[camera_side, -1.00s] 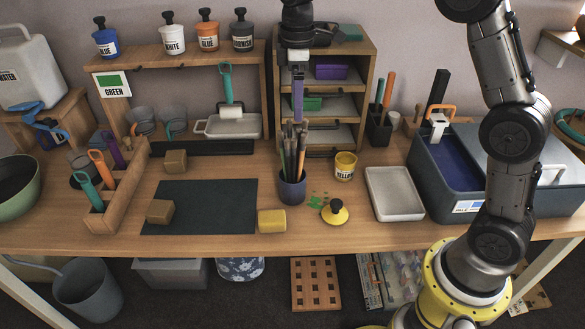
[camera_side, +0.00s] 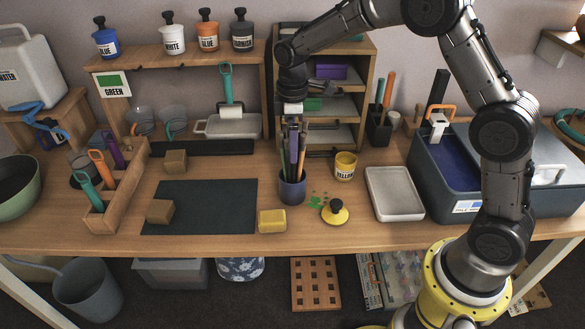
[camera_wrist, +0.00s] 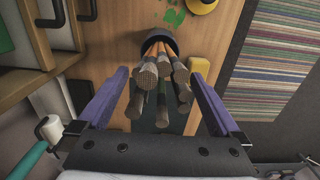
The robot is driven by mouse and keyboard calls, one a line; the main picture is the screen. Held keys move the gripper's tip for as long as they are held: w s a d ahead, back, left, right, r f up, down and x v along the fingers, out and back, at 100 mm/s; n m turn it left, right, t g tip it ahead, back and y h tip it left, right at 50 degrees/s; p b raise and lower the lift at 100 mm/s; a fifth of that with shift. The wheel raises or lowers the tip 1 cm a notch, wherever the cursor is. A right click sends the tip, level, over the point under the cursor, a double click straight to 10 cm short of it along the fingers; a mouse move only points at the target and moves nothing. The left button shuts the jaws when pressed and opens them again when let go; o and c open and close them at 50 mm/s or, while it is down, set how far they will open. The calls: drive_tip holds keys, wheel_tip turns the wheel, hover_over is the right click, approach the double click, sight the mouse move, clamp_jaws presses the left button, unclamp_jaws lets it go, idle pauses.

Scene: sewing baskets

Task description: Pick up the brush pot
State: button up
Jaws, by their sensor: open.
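The brush pot (camera_side: 292,190) is a small dark blue-grey cup standing upright on the wooden table, with several brushes (camera_side: 293,150) sticking up out of it. In the wrist view the brushes (camera_wrist: 160,75) point toward the camera and the pot's dark rim (camera_wrist: 145,43) shows behind them. My gripper (camera_side: 293,140) is above the pot, around the upper part of the brushes. Its two purple fingers (camera_wrist: 158,85) are spread, one on each side of the brush bundle, with gaps showing. The pot itself is below the fingers.
A yellow jar (camera_side: 345,166) and a yellow lid with a black knob (camera_side: 335,211) are right of the pot. A yellow block (camera_side: 272,220) is at its front left. The wooden shelf unit (camera_side: 367,100) stands close behind. A grey tray (camera_side: 394,193) lies farther right.

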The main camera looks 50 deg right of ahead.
clamp_jaws()
drive_tip(key=shift+r, duration=0.1)
idle(0.4)
drive_tip(key=shift+r, duration=0.1)
